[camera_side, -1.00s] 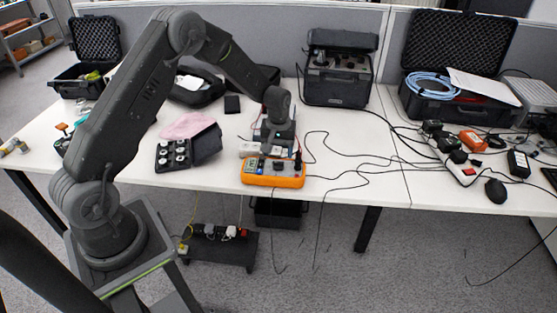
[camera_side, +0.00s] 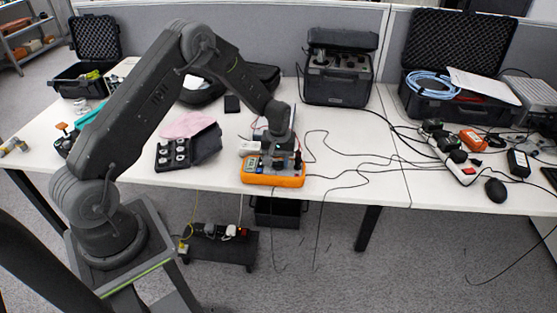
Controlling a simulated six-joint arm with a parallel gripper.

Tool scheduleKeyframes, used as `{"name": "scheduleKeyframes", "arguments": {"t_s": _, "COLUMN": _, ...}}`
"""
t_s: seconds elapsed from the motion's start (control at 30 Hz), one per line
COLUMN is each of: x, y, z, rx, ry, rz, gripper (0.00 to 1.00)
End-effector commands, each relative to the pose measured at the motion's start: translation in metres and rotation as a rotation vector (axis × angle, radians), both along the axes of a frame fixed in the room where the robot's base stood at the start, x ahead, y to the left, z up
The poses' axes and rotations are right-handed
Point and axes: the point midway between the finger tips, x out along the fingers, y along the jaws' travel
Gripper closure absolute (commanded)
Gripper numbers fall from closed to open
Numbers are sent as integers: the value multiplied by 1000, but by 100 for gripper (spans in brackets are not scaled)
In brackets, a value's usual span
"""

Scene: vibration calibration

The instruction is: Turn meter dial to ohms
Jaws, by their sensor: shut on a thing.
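The orange multimeter (camera_side: 272,180) lies flat near the front edge of the white table, with its small display (camera_side: 252,165) at its left end. My gripper (camera_side: 277,165) points down onto the meter's face, right of the display, and is shut on the dial there. The dial itself is mostly hidden by my gripper, so its setting cannot be read. Dark probe leads leave the meter's right end.
An open black case (camera_side: 190,150) with round pieces and a pink cloth (camera_side: 188,124) lie left of the meter. Black cables (camera_side: 345,150) run across the table to the right. A power strip (camera_side: 458,168) and mouse (camera_side: 495,190) are farther right. A black equipment case (camera_side: 338,75) stands behind.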

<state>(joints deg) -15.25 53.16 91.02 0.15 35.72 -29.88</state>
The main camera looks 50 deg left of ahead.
Motion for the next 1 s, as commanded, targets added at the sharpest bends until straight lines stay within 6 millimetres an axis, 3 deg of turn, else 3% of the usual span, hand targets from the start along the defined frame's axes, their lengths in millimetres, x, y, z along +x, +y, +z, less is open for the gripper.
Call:
{"name": "scheduleKeyframes", "arguments": {"t_s": 0.2, "x": 0, "y": 0, "z": 0, "rx": 0, "ry": 1, "rz": 0, "gripper": 86}}
{"name": "scheduleKeyframes", "arguments": {"t_s": 0.57, "x": 0, "y": 0, "z": 0, "rx": -1, "ry": 2, "rz": -81, "gripper": 87}}
{"name": "scheduleKeyframes", "arguments": {"t_s": 1.0, "x": 0, "y": 0, "z": 0, "rx": -2, "ry": 4, "rz": -415, "gripper": 87}}
